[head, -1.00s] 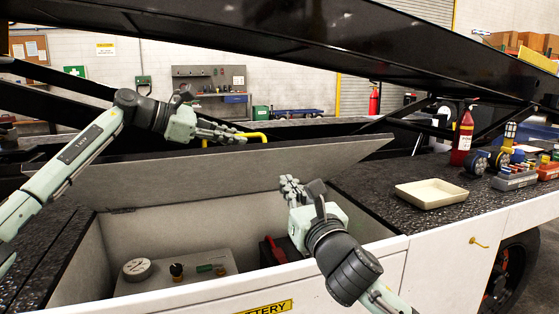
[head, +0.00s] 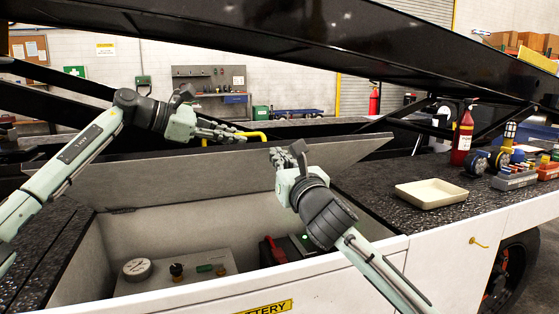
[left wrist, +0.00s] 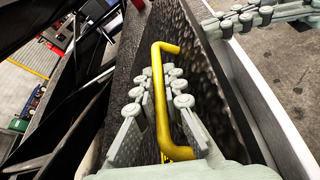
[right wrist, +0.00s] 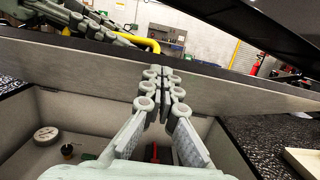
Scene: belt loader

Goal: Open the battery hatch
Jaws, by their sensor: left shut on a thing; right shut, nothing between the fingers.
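The battery hatch lid (head: 200,178) stands raised and tilted over the open battery compartment, its pale inner face toward me. Its yellow handle (head: 256,136) is on the far side. My left gripper (head: 236,134) is shut on this handle; in the left wrist view the fingers lie on both sides of the yellow bar (left wrist: 160,95). My right gripper (head: 284,158) is shut and empty, in front of the lid's inner face near its upper edge. In the right wrist view its closed fingertips (right wrist: 160,88) overlap the lid (right wrist: 95,68); whether they touch it I cannot tell.
The compartment holds a gauge (head: 137,268), a panel with knobs, and a red-and-black item (head: 272,250). A cream tray (head: 431,193), a fire extinguisher (head: 462,137) and several small items stand on the right deck. A black beam (head: 300,40) crosses above.

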